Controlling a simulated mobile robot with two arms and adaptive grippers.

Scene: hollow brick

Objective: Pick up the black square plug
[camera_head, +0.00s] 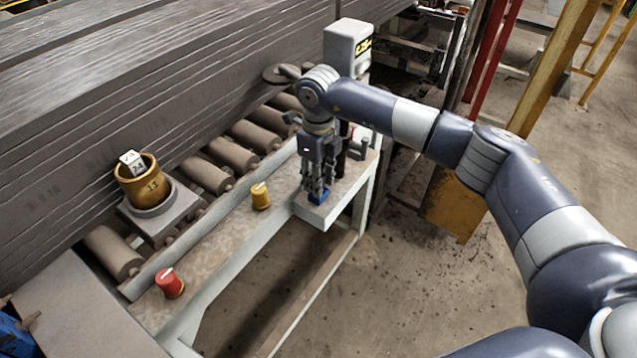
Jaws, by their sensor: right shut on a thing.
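My right gripper (318,190) points straight down at the bench's right end. It is shut on a small blue block (318,198), which shows at its fingertips, at or just above the pale bench top (335,188). The fingers cover much of the block. I cannot make out a separate black square plug; any dark part between the fingers is hidden. My left gripper is not in view.
A yellow cap (260,196) and a red cap (170,283) stand on the bench (215,240). A grey upright device (347,48) stands close behind my right gripper.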

